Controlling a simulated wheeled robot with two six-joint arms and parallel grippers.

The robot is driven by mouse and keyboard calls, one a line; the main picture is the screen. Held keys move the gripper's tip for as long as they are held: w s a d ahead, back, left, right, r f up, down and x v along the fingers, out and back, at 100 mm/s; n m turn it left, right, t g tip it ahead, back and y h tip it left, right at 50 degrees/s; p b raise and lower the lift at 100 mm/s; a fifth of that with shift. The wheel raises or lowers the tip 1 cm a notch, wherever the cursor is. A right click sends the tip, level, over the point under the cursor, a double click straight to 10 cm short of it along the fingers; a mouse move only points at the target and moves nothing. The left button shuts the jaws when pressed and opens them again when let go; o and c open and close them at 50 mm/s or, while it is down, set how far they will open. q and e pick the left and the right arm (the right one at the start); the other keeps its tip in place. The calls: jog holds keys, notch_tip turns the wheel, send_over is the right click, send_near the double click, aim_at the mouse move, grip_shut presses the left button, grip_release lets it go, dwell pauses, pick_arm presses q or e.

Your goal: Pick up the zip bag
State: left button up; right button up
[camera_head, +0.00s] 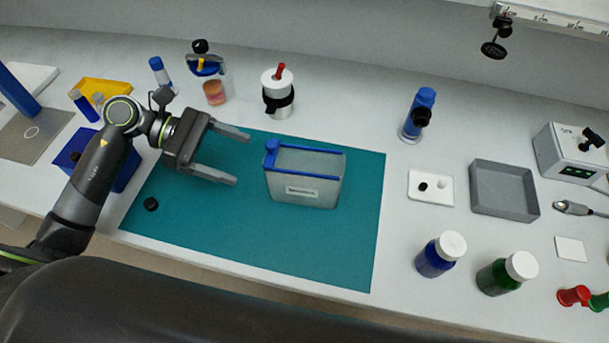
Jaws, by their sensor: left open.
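The zip bag (304,178) is a translucent grey pouch with a blue zip strip along its top and a pale label on its front. It is on the teal mat (335,255), right of the mat's middle. My left gripper (242,159) is open and empty. Its two fingers point right toward the bag's left side, with a gap between the fingertips and the bag. My right gripper does not show.
A small black cap (151,204) lies on the mat's left part. A white canister (279,94) stands behind the mat. To the right are a grey tray (504,190), a blue bottle (436,257) and a green bottle (500,277). The mat right of the bag is clear.

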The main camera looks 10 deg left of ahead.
aim_at(289, 179)
pick_arm(q)
jog(key=p+x, duration=0.1)
jog(key=x, duration=0.6)
jog(key=shift+p, duration=0.4)
jog(key=shift+s+d+p, duration=0.1)
jog(key=shift+d+p, duration=0.2)
jog(key=shift+d, duration=0.1)
jog(key=p+x, duration=0.1)
jog(key=x, duration=0.2)
jog(key=shift+s+d+f+p, duration=0.15)
jog(key=shift+d+p, duration=0.2)
jog(key=shift+d+f, duration=0.3)
jog(key=shift+c, duration=0.5)
jog(key=c, duration=1.1)
jog(key=shift+o, duration=0.2)
jog(key=shift+r, duration=0.1)
